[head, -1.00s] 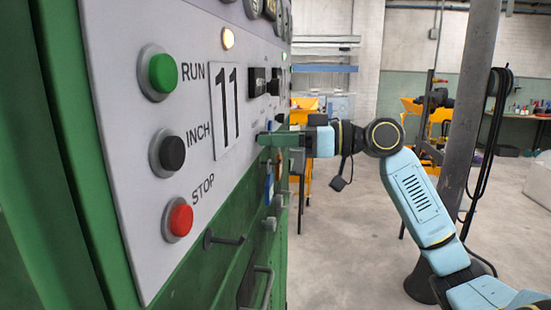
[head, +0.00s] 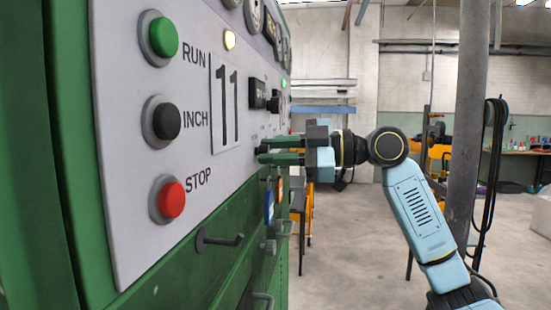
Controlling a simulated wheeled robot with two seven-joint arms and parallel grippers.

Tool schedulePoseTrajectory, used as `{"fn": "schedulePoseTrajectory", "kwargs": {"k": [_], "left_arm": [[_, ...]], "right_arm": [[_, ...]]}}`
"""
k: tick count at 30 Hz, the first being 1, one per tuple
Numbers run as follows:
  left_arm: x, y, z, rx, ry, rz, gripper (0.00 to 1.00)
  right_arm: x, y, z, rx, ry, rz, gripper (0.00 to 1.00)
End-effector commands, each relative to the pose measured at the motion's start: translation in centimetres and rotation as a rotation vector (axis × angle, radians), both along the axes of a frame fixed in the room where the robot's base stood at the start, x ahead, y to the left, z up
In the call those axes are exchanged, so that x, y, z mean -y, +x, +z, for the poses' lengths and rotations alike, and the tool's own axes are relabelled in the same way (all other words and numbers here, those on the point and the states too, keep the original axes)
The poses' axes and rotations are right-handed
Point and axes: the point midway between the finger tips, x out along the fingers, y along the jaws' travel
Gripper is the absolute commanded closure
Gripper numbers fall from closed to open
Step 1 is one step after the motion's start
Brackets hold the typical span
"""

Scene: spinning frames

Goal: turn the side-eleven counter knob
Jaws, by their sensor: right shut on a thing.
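The grey panel (head: 187,100) on the green machine carries a large "11" label (head: 227,108). Black counter units (head: 257,93) sit to the right of the label. My right gripper (head: 272,151) reaches in from the right, level with the panel's lower right part. Its two dark green fingers lie one above the other. They are shut on a small dark knob (head: 262,149) at the panel face, mostly hidden by the fingertips. Any marking on the knob is too small to read. My left gripper is not in view.
Green RUN (head: 163,37), black INCH (head: 166,121) and red STOP (head: 171,199) buttons stand out on the near panel. A dark handle (head: 220,239) juts out below. A grey column (head: 466,120) stands behind my right arm. Open floor lies to the right.

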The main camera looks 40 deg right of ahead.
Motion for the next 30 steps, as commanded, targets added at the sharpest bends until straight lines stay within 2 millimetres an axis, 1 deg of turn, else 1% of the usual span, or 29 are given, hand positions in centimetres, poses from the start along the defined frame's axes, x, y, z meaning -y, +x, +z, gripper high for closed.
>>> {"fn": "schedulePoseTrajectory", "kwargs": {"k": [1,4,21,22,26,30], "left_arm": [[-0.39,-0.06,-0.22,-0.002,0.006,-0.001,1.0],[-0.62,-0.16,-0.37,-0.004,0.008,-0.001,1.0],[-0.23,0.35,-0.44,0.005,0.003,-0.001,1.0],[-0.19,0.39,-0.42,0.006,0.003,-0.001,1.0],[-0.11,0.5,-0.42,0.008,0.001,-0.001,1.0],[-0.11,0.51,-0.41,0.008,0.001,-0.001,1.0]], "right_arm": [[-0.01,-0.01,-0.08,0.01,-0.014,0.0,1.0],[-0.02,-0.01,-0.06,0.027,-0.035,0.0,1.0],[-0.04,-0.01,-0.02,0.043,-0.056,0.001,0.99],[-0.04,-0.01,-0.02,0.043,-0.056,0.001,0.73],[-0.03,0.0,-0.01,0.042,-0.055,0.001,0.56],[-0.03,-0.01,-0.01,0.043,-0.054,0.0,0.55]]}}
